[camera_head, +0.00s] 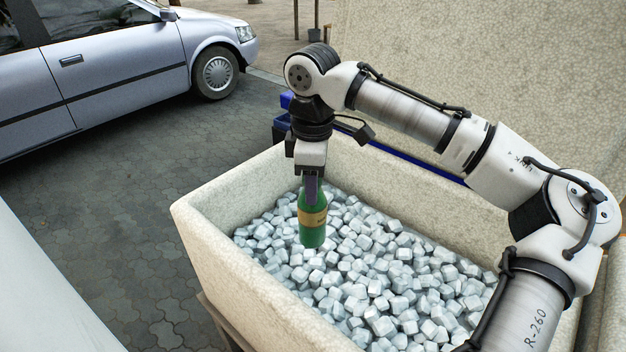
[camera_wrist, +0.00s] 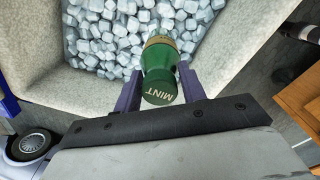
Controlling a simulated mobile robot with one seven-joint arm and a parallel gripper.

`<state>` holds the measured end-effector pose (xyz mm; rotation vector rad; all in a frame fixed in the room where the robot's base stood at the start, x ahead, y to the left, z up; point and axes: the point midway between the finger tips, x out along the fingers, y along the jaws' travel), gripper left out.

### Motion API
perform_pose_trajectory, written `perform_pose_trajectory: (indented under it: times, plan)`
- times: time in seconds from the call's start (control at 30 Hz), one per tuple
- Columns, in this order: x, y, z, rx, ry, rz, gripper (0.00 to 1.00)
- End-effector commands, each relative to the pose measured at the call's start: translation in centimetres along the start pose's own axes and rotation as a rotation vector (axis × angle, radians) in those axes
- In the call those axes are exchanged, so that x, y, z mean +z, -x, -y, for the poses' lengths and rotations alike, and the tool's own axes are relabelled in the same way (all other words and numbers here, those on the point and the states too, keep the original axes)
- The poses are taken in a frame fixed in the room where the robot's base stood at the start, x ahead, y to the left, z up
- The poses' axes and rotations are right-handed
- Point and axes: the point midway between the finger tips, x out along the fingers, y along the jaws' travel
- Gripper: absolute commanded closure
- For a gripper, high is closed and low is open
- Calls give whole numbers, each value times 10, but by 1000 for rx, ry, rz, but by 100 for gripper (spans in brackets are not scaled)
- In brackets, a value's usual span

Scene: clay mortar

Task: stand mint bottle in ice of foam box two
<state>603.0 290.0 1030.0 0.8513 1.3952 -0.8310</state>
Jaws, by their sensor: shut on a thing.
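The mint bottle (camera_head: 312,222) is green with a tan label band. My gripper (camera_head: 311,188) is shut on its upper part and holds it upright, neck up, over the ice (camera_head: 370,270) in the foam box (camera_head: 240,278). I cannot tell whether its base touches the ice. No number shows on the box.
The box walls rise around the ice, with the far wall (camera_head: 400,185) behind my gripper. A blue bin (camera_head: 281,125) stands behind the box. A silver car (camera_head: 120,70) is parked at the left on the paving (camera_head: 120,240). A brown wooden piece (camera_wrist: 300,100) shows at the right of the wrist view.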

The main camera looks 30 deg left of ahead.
Motion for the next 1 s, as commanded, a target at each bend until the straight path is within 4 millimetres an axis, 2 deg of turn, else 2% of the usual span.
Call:
perform_pose_trajectory:
  times: [0.03, 0.1, 1.0]
  plan:
    - [0, -12, 0, 2, -1, 1, 82]
    - [1, -20, 0, 2, -1, 1, 82]
    - [0, -120, 2, -1, 1, -2, 82]
